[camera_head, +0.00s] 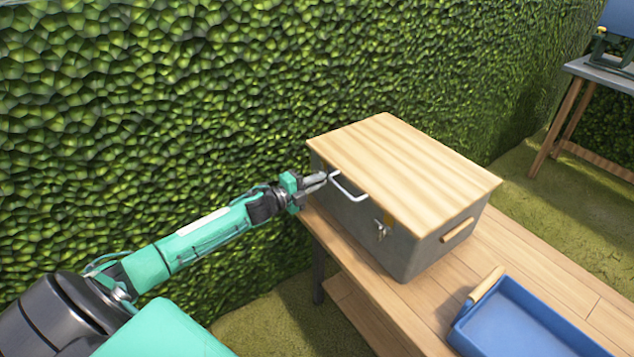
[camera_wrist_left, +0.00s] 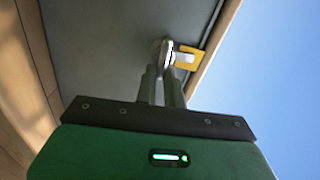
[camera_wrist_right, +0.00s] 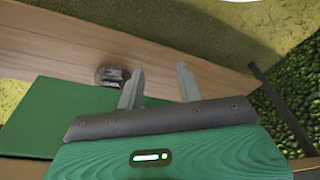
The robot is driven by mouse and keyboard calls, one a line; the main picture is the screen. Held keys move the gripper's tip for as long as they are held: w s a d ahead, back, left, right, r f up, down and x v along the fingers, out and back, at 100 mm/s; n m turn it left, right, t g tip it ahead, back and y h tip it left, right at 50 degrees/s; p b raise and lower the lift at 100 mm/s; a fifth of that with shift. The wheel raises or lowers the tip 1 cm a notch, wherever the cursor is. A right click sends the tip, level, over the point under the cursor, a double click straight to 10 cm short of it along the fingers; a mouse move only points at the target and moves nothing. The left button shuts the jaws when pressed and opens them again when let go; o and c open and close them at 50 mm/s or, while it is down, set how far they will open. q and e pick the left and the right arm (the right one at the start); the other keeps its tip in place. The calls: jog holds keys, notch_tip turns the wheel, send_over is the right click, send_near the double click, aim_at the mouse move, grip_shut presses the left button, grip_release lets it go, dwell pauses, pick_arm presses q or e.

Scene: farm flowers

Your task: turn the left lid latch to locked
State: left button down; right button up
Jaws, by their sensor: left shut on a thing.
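A grey box (camera_head: 405,252) with a light wooden lid (camera_head: 405,160) stands on a wooden table. My left gripper (camera_head: 322,179) is at the left end of the box's front, just under the lid edge. In the left wrist view its fingers (camera_wrist_left: 165,70) are shut on the left lid latch (camera_wrist_left: 167,50), a silver metal piece. The latch's tab reaches over a yellow plate (camera_wrist_left: 188,63) by the lid edge. In the head view the gripper hides this latch. The right latch (camera_head: 382,230) shows on the same front. My right gripper (camera_wrist_right: 160,88) is open and empty.
A pale wire handle (camera_head: 348,190) sits on the box front close to my left gripper. A blue tray (camera_head: 525,325) with a wooden handle (camera_head: 486,284) lies on the table (camera_head: 565,260) at the front right. A tall hedge (camera_head: 200,100) stands behind.

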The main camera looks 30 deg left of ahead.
pick_arm(q)
jog(key=shift+a+f+m, duration=0.2)
jog(key=shift+f+m, duration=0.05)
jog(key=shift+m, duration=0.25)
pick_arm(e)
jog(key=shift+s+r, duration=0.2)
jog(key=shift+r, duration=0.35)
pick_arm(q)
jog(key=shift+r, duration=0.1)
pick_arm(e)
jog(key=shift+w, duration=0.2)
pick_arm(q)
jog(key=c, duration=1.5)
grip_release()
jog(key=shift+a, duration=0.1)
pick_arm(e)
jog(key=shift+w+a, duration=0.2)
pick_arm(q)
jog(key=shift+s, duration=0.1)
jog(key=v, duration=1.3)
jog(key=shift+s, duration=0.3)
pick_arm(e)
jog(key=shift+d+r, duration=0.1)
